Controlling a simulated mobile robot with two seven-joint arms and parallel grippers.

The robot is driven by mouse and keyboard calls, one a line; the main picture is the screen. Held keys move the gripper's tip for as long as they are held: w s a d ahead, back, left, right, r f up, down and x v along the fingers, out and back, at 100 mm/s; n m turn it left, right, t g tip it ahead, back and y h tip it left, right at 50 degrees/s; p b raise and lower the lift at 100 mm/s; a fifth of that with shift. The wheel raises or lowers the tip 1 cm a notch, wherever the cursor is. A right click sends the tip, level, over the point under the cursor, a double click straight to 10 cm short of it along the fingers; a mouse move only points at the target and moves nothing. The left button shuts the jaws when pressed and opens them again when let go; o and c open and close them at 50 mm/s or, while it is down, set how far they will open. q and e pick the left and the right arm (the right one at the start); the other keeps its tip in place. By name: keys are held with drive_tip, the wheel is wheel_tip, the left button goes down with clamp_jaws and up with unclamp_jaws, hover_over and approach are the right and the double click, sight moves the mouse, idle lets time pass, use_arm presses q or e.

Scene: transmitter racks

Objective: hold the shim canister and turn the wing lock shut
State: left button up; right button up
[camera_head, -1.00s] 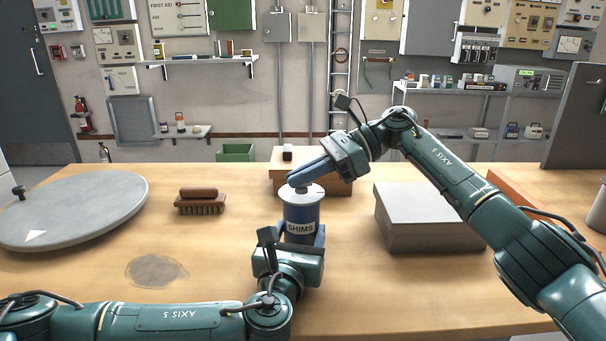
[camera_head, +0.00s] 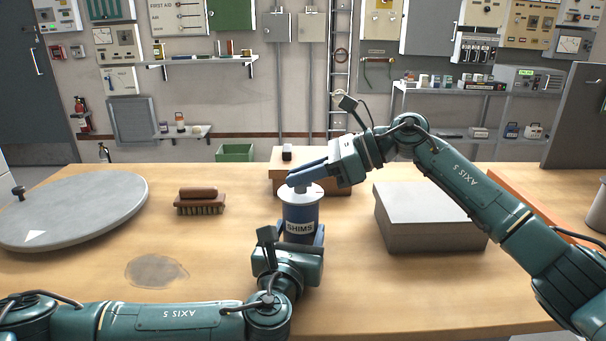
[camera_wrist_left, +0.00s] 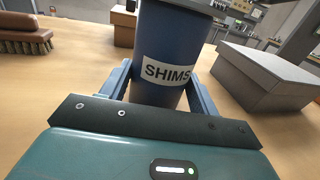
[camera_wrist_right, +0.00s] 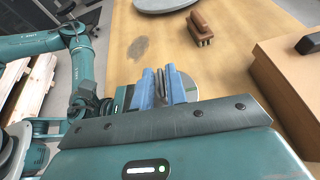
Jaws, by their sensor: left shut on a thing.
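The blue shim canister (camera_head: 301,213), with a white SHIMS label and pale lid, stands upright on the bench. My left gripper (camera_head: 301,236) is shut on its lower body; the left wrist view shows the canister (camera_wrist_left: 166,45) between the fingers (camera_wrist_left: 160,90). My right gripper (camera_head: 300,183) is over the lid, its fingers reaching in from the right. In the right wrist view its blue fingers (camera_wrist_right: 163,88) stand close together on either side of a grey upright piece, apparently the wing lock (camera_wrist_right: 160,84). Whether they touch it is unclear. The fingers hide most of it in the head view.
A grey box (camera_head: 430,220) stands right of the canister and a brown box (camera_head: 330,187) behind it. A brush (camera_head: 199,201) and a large round grey cover (camera_head: 70,212) lie to the left. The bench near the dark stain (camera_head: 156,271) is clear.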

use_arm(q)
drive_tip(key=shift+a+f, duration=0.1)
drive_tip(key=shift+f, duration=0.1)
use_arm(e)
drive_tip(key=shift+o, duration=1.2)
drive_tip(key=shift+d, duration=0.1)
drive_tip(key=v, duration=1.2)
use_arm(q)
drive_tip(key=o, duration=1.3)
drive_tip(key=shift+r, duration=0.15)
drive_tip(key=shift+s, duration=0.1)
